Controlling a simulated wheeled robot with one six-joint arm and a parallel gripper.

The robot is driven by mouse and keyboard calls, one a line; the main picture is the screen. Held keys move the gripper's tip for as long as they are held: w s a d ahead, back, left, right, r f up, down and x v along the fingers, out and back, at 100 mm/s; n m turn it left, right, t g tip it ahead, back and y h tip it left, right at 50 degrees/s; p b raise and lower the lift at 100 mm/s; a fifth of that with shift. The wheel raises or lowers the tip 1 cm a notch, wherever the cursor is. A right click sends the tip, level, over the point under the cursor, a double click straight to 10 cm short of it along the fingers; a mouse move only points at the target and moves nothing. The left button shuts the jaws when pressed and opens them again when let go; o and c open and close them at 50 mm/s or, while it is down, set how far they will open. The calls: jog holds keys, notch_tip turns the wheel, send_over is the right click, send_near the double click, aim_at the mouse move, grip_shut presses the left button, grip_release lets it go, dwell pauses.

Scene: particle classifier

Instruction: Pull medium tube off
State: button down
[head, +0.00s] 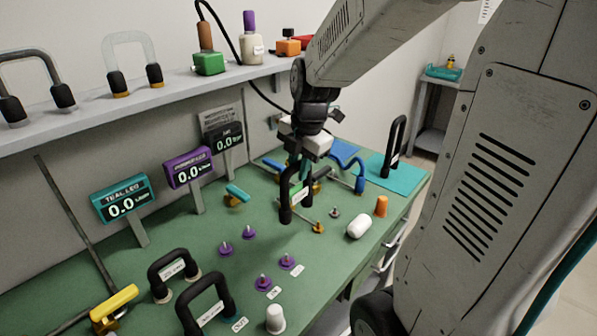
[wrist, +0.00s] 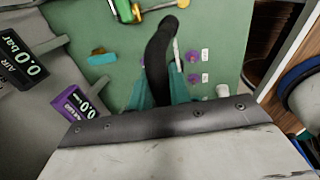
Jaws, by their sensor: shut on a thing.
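My gripper (head: 303,165) points down over the green workbench and is shut on a black U-shaped tube (head: 285,200) with a pale label. In the wrist view the teal fingers (wrist: 163,92) close around the dark tube (wrist: 160,55). The tube's legs hang down toward the bench; whether they touch it or any fitting is unclear. Similar black tubes stand at the front left (head: 173,272), at the front (head: 206,306) and at the back right (head: 395,146). The label on the held tube is too small to read.
Purple fittings (head: 263,283) stand on the green bench (head: 200,235). Teal (head: 125,197) and purple (head: 188,168) displays read 0.0 on the left. A white cylinder (head: 359,226) and an orange piece (head: 381,206) lie to the right. A shelf (head: 150,105) runs along the back.

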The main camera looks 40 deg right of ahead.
jog(key=shift+r, duration=0.35)
